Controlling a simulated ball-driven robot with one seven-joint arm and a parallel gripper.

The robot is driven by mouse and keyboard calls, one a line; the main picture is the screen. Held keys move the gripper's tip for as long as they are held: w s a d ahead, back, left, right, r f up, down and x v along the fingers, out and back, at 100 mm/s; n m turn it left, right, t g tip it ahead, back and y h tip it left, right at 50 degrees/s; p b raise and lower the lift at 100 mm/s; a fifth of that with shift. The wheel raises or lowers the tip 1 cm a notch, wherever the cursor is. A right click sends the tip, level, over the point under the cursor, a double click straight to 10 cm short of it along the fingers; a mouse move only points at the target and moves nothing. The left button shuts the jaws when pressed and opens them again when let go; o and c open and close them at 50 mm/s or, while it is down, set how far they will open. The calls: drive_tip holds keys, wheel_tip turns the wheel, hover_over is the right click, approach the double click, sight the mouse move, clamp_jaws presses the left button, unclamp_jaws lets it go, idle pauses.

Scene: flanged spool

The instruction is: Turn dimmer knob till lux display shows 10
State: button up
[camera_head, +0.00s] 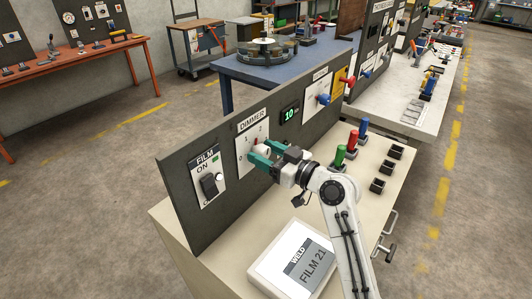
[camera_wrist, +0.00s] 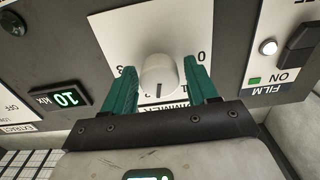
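The white round dimmer knob (camera_wrist: 159,76) sits on a white dial plate (camera_wrist: 140,28) marked with numbers, and a dark pointer line shows on it. In the head view the knob (camera_head: 262,150) is partly hidden by my gripper. The lux display (camera_head: 289,114) on the dark panel reads 10 in green; it also reads 10 in the wrist view (camera_wrist: 62,98). My gripper (camera_wrist: 161,82) has its two green fingers on either side of the knob. A small gap seems to show between each finger and the knob, so the fingers look open around it.
Left of the dial is a FILM switch (camera_head: 209,184) with a green light by ON. Red, green and blue handled tools (camera_head: 352,143) and small black bins (camera_head: 377,186) stand to the right.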

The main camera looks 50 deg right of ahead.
drive_tip(key=c, duration=0.9)
drive_tip(key=shift+o, duration=0.2)
drive_tip(key=shift+m+p, duration=0.3)
drive_tip(key=shift+m, duration=1.2)
drive_tip(key=shift+r, duration=0.1)
drive_tip(key=o, duration=1.1)
drive_tip(key=shift+c, duration=0.2)
drive_tip(key=s+b, duration=0.2)
drive_tip(key=s, duration=0.8)
drive_tip(key=shift+s+d+b, duration=0.2)
drive_tip(key=shift+s+b, duration=0.15)
drive_tip(key=shift+s, duration=0.05)
